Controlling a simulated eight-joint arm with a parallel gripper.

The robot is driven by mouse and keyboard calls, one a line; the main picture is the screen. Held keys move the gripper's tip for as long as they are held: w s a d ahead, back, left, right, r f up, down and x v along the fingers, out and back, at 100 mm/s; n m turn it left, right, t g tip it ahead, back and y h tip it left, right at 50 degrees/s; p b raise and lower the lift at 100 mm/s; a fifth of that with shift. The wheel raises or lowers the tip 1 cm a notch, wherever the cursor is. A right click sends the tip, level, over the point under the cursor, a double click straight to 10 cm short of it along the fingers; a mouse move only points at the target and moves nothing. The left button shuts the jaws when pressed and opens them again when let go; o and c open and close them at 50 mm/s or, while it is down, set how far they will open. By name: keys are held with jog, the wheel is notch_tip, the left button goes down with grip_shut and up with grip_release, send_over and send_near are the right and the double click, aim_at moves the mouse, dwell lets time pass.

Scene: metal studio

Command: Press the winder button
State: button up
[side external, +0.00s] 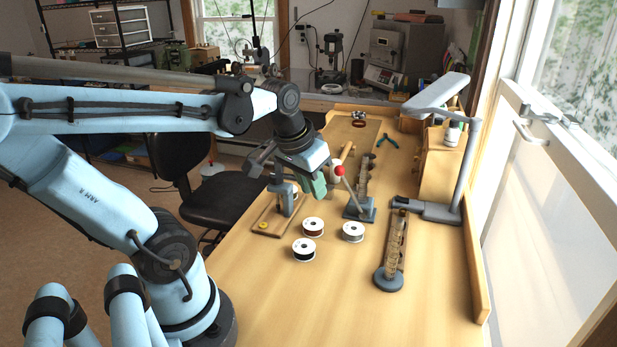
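The winder (277,218) stands on the wooden bench, with a wooden base and a grey upright part. A small yellow button (263,225) shows at the near left end of its base. My gripper (318,187) hangs above and to the right of the winder, apart from the button. It covers part of the winder's upper part. A greenish finger shows, but the gap between the fingertips is not clear from this side. I see nothing clearly held in it.
Three wire spools (304,250) lie right of the winder. A lever with a red ball (340,170) rises from a grey-based stand close to my gripper. Another rack (392,255) and a lamp (440,150) stand farther right. The bench front is clear.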

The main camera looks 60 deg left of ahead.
aim_at(264, 225)
jog(key=s+a+n+g, duration=0.1)
jog(key=s+a, duration=0.1)
jog(key=a, duration=0.1)
jog(key=s+a+n+g, duration=0.1)
jog(key=s+a+n, duration=0.1)
jog(key=a, duration=0.2)
jog(key=s+a+r+n+g+h, duration=0.1)
jog(key=s+a+n, duration=0.1)
jog(key=a, duration=0.2)
jog(key=shift+s+g, duration=0.1)
jog(key=shift+g, duration=0.3)
grip_shut()
jog(key=shift+s+a, duration=0.25)
jog(key=shift+f, duration=6.95)
jog(key=shift+f, duration=0.8)
jog(key=shift+r, duration=0.15)
notch_tip(264, 225, up, 9)
jog(key=shift+h, duration=0.3)
